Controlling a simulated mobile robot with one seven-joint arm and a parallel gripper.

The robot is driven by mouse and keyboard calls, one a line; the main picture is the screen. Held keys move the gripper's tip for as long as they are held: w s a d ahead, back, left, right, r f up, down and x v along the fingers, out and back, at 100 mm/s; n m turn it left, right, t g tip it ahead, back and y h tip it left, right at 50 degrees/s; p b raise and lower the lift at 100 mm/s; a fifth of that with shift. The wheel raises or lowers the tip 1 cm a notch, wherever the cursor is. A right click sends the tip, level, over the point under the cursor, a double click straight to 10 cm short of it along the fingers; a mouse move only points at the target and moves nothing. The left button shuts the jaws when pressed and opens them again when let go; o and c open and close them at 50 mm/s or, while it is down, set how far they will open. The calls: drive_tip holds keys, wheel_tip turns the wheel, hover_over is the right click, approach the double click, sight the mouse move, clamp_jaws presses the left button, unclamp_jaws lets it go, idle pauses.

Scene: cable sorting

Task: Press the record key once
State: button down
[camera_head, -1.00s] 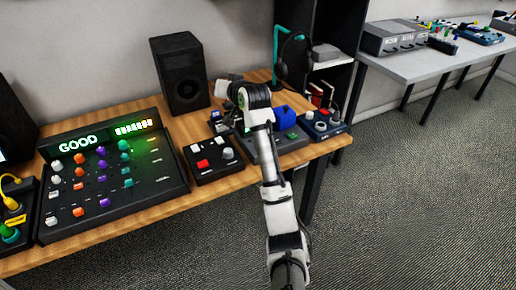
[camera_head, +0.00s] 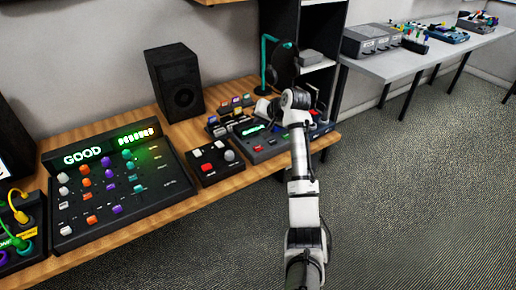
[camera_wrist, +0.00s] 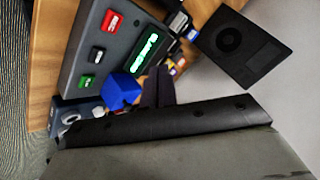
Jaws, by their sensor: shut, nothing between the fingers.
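A grey device (camera_head: 268,151) with a lit green display sits on the wooden desk, left of my arm. In the head view the fingertips are hidden.
A large mixer (camera_head: 150,196) reading GOOD stands on the left of the desk (camera_head: 232,86). A black speaker (camera_head: 174,82) and a teal headphone stand (camera_head: 264,62) are behind. A grey side table (camera_head: 393,68) is at the right. The carpeted floor between is clear.

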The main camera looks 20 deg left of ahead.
drive_tip(key=shift+f, duration=0.15)
drive_tip(key=b, duration=0.7)
hover_over(260, 149)
wheel_tip(260, 149, down, 7)
drive_tip(key=shift+s+r, duration=0.1)
drive_tip(key=shift+r, duration=0.05)
drive_tip(key=shift+f, duration=0.9)
drive_tip(key=shift+f, duration=0.1)
idle(0.8)
drive_tip(key=shift+f+p, duration=0.3)
drive_tip(key=shift+f, duration=0.05)
drive_tip(key=shift+f, duration=0.4)
idle(0.7)
drive_tip(key=shift+r+p, duration=0.8)
drive_tip(key=shift+p, duration=0.05)
